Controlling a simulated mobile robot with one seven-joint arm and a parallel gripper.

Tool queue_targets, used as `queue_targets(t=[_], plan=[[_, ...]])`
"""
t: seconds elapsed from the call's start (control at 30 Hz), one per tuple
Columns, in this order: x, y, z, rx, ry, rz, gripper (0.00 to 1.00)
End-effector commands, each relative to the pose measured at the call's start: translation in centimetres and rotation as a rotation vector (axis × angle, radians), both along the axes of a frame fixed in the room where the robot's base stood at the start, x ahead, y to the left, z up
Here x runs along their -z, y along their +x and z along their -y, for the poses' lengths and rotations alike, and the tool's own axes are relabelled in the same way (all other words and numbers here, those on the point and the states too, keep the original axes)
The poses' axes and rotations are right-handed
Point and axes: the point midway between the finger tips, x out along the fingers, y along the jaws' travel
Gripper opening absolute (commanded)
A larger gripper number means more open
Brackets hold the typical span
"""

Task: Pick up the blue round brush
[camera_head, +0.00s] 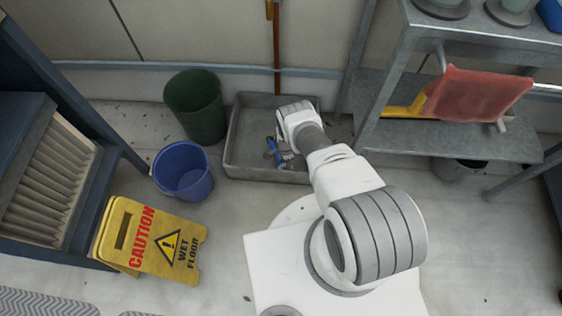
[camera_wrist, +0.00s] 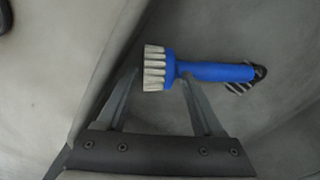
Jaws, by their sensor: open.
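The blue round brush (camera_wrist: 215,72) lies in the grey tray (camera_head: 240,140) on the floor. In the wrist view its white bristles (camera_wrist: 154,68) point left and its blue handle runs right to a striped loop. In the head view a small blue part of the brush (camera_head: 284,158) shows beside my arm. My gripper (camera_wrist: 158,75) is open in the wrist view, its two fingers reaching toward the brush. The left fingertip is near the bristles and the right one near the neck. I cannot tell whether they touch it.
A green bin (camera_head: 195,108) and a blue bucket (camera_head: 182,171) stand left of the tray. A yellow wet-floor sign (camera_head: 150,238) stands at the lower left. A metal shelf (camera_head: 440,140) with a red cloth (camera_head: 480,95) is at the right. A wooden handle (camera_head: 276,50) rises behind the tray.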

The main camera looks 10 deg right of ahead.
Motion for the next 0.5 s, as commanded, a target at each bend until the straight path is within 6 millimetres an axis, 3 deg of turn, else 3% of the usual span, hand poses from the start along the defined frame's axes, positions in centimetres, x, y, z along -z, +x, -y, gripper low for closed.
queue_targets(t=[0.17, 0.2, 0.5], plan=[[-0.07, 0.03, 0.01, 0.0, 0.0, 0.0, 0.69], [-0.07, 0.03, 0.0, 0.0, 0.0, 0.0, 0.65], [-0.08, 0.03, -0.01, 0.0, 0.0, 0.0, 0.11]])
